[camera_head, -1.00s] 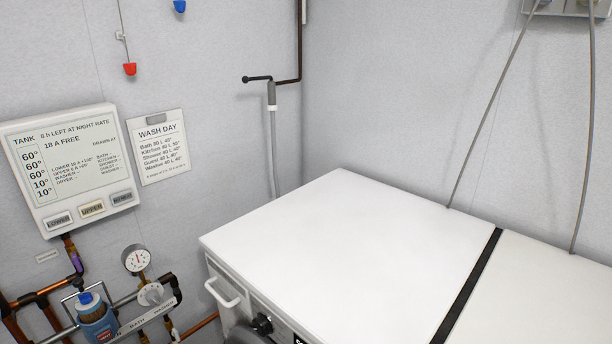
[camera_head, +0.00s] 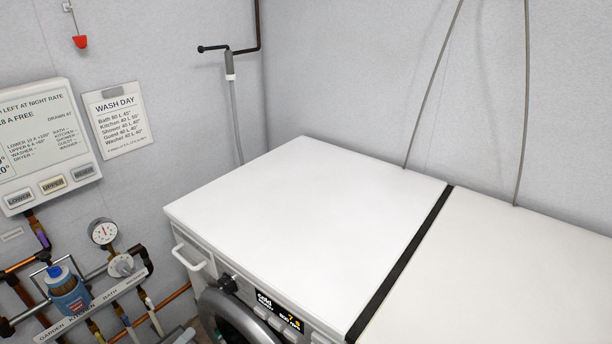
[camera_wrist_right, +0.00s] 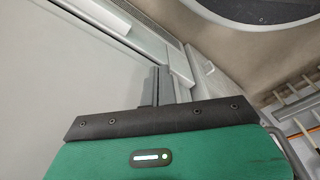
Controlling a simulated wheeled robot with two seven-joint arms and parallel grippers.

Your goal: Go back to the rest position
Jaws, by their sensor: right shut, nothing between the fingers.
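My right gripper (camera_wrist_right: 157,86) shows in the right wrist view. Its grey fingers are together and hold nothing, and its green housing with a lit indicator fills the lower part of that view. A pale flat surface lies to the left of the fingers, and a grey edge runs behind them; I cannot tell how far off these are. No gripper or arm of mine shows in the head view, so my left gripper is out of sight.
A white-topped washer (camera_head: 300,215) and a neighbouring white top (camera_head: 500,270) fill the head view's lower right. A grey hose (camera_head: 236,120) hangs behind the washer.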

